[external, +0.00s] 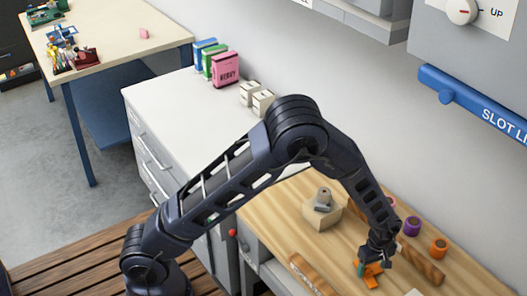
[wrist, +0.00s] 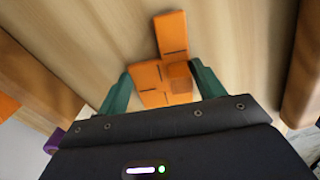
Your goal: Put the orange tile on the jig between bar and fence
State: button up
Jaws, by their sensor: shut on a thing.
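The orange tile (external: 372,274) is held low over the pale wooden worktop at the lower right of the external view. In the wrist view the tile (wrist: 172,35) is a branching, stepped shape with thin dark lines and a small raised block. My gripper (external: 368,264) points down; its green fingers (wrist: 161,76) are shut on the tile from both sides. One brown wooden strip (external: 424,264) lies to the right of the tile and another (external: 314,274) to its left. I cannot tell which is bar or fence, or whether the tile touches the surface.
A wooden block with a grey knob (external: 322,208) stands behind the gripper. A purple spool (external: 412,226) and an orange spool (external: 438,247) stand beyond the right strip. A white counter (external: 175,100) with boxes is at the back.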

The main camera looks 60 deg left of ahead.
jog(key=shift+f, duration=0.1)
jog(key=o, duration=1.1)
jog(key=shift+o, duration=0.2)
